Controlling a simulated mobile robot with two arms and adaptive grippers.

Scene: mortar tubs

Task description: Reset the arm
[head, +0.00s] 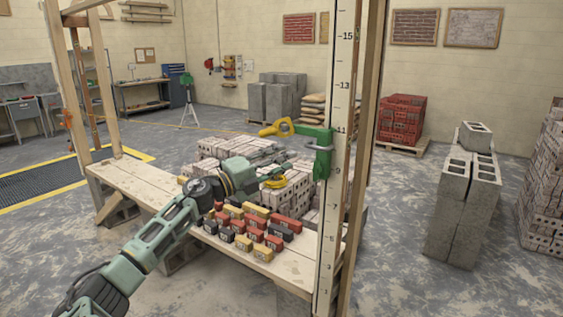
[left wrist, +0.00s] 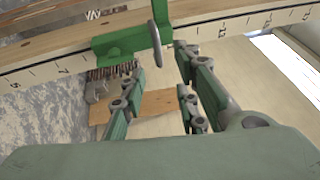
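My left arm comes in from the lower left over the wooden bench in the head view. My left gripper (head: 284,165) is open, its fingers spread and pointing right towards the marked upright pole (head: 337,110). A green clamp (head: 322,152) with a grey handle sits on this pole, just beyond the fingertips. In the left wrist view the gripper fingers (left wrist: 155,85) stand apart with nothing visible between them. The green clamp (left wrist: 120,45) and the numbered pole (left wrist: 220,35) lie beyond them there. My right gripper is not in view.
Several red, yellow and dark blocks (head: 255,226) lie on the plank bench (head: 140,183) below my arm. Brick stacks (head: 225,148) stand behind it. A yellow tool (head: 277,128) shows beside the clamp. Concrete blocks (head: 468,205) stand right; open floor lies between.

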